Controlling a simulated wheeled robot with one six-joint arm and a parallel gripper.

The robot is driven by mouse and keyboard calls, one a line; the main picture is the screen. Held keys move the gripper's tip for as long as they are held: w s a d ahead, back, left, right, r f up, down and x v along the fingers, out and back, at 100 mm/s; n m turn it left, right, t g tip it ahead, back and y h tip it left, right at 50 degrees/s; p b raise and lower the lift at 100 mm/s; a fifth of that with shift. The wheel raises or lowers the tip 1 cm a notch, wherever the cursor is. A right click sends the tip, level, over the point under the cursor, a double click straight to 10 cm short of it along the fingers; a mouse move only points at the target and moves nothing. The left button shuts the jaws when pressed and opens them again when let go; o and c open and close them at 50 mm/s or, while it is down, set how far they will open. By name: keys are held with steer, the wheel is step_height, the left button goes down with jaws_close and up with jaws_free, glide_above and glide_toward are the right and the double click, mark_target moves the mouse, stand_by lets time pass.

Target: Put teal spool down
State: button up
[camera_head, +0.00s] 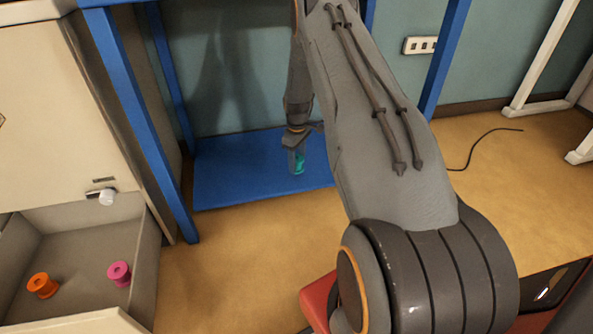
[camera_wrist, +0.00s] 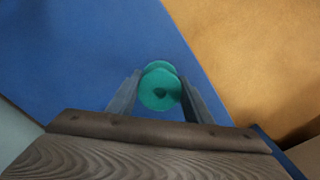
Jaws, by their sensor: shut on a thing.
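The teal spool (camera_wrist: 160,90) is between the two fingers of my gripper (camera_wrist: 162,96) in the wrist view. My gripper is shut on it. In the head view my gripper (camera_head: 297,165) points down over the low blue shelf (camera_head: 240,170), and a bit of the teal spool (camera_head: 299,162) shows between the fingers. In the wrist view the blue surface (camera_wrist: 90,50) lies below and left of the spool, with its edge just to the right. I cannot tell how high the spool is above the shelf.
An open drawer (camera_head: 70,240) at the left holds an orange spool (camera_head: 42,285) and a pink spool (camera_head: 119,273). Blue posts (camera_head: 135,110) frame the shelf. A black cable (camera_head: 475,148) lies on the tan floor at the right. My arm hides the shelf's right part.

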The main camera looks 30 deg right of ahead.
mark_target(297, 158)
steer(key=shift+f+b, duration=0.65)
steer(key=shift+f, duration=1.2)
steer(key=shift+f, duration=0.15)
steer(key=o, duration=1.1)
step_height(297, 158, up, 8)
steer(key=p, duration=0.3)
steer(key=shift+s+f, duration=0.1)
